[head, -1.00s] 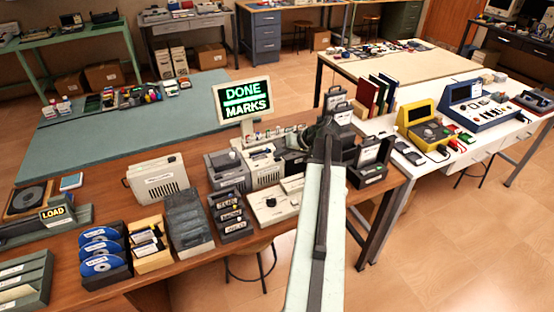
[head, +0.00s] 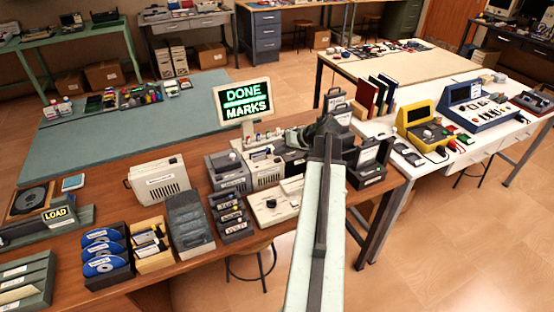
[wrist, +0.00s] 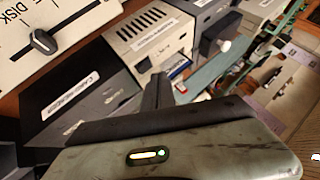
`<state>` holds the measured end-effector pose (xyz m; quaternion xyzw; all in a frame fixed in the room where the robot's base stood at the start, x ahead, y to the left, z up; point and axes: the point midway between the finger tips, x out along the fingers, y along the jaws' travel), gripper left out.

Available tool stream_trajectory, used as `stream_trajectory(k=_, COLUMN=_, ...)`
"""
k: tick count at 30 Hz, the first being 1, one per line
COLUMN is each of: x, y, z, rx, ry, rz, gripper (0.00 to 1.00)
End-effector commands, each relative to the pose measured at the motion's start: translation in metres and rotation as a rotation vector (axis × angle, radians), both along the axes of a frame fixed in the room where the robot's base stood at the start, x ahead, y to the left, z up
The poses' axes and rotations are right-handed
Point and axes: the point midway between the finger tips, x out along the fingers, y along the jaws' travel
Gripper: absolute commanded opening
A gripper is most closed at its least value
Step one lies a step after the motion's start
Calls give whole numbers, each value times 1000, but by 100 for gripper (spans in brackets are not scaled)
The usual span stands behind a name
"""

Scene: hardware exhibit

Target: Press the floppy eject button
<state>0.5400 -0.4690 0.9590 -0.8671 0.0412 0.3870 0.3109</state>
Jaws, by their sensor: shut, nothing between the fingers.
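A cream drive unit (wrist: 150,35) with a vented top and a white label fills the upper middle of the wrist view. A blue-and-white floppy disk (wrist: 178,67) shows at its front. The same cream unit (head: 264,168) stands on the wooden bench in the head view. My gripper (wrist: 158,92) is shut and empty, its fingers pointing at the unit's front, beside the disk. Whether they touch it I cannot tell. I cannot make out an eject button; the fingers hide part of the front. In the head view my arm partly covers my gripper (head: 325,132).
A black card reader (wrist: 75,100) lies left of the fingers. A grey unit with a white knob (wrist: 212,38) stands to the right. A cream slider box (wrist: 60,25) is at upper left. A screen (head: 246,101) reading "DONE MARKS" stands behind. Neighbouring devices leave little room.

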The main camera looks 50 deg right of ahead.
Motion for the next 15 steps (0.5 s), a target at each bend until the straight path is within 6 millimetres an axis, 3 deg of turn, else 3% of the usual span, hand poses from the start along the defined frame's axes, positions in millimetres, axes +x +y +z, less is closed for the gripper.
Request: stream_trajectory(k=15, x=0, y=0, z=49, rx=0, ry=0, rz=0, gripper=0)
